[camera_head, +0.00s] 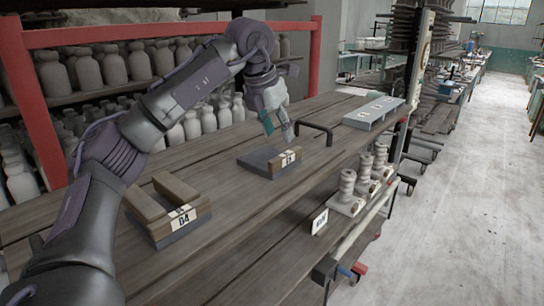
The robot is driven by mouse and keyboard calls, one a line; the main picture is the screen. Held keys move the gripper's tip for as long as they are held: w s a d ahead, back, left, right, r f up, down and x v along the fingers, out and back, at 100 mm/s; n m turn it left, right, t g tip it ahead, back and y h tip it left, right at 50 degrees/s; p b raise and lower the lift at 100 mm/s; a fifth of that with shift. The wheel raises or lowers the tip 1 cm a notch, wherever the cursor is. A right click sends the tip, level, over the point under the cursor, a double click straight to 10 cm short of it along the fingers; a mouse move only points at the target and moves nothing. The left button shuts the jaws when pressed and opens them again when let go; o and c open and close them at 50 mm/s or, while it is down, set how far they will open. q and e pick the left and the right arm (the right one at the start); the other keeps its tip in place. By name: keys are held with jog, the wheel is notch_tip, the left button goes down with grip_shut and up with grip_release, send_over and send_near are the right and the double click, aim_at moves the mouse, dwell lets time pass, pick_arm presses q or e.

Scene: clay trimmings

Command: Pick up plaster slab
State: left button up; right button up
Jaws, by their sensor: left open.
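My left gripper (279,130) is open and points down over the wooden table, with nothing seen between its fingers. Just below it, a flat dark grey slab (258,159) lies on the table with a white number label at its front right corner. The fingertips look close above its back edge; I cannot tell whether they touch it. A pale grey slab (366,117) with small light markings on top lies farther right on the table. Which of the two is the plaster slab is not clear from the picture. My right gripper is out of view.
A dark block labelled 04 (184,228) with brown bars on it lies at the near left. A black bent handle (318,128) stands just right of the gripper. Stacked beige pieces (347,184) stand beside the table's right edge. Shelves of grey bottles (115,68) stand behind.

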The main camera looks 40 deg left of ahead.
aim_at(285, 154)
pick_arm(q)
jog(key=x, duration=0.3)
jog(key=shift+w+a, duration=0.1)
jog(key=shift+a, duration=0.05)
jog(key=p+x, duration=0.3)
jog(key=shift+w+a, duration=0.15)
jog(key=shift+w, duration=0.25)
jog(key=shift+p+x, duration=0.35)
jog(key=shift+x, duration=0.7)
jog(key=shift+w+a+f, duration=0.1)
jog(key=shift+w+f, duration=0.05)
jog(key=shift+f, duration=0.3)
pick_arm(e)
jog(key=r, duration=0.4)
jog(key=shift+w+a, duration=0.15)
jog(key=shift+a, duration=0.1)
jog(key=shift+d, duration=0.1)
pick_arm(q)
jog(key=shift+c, duration=0.3)
grip_shut()
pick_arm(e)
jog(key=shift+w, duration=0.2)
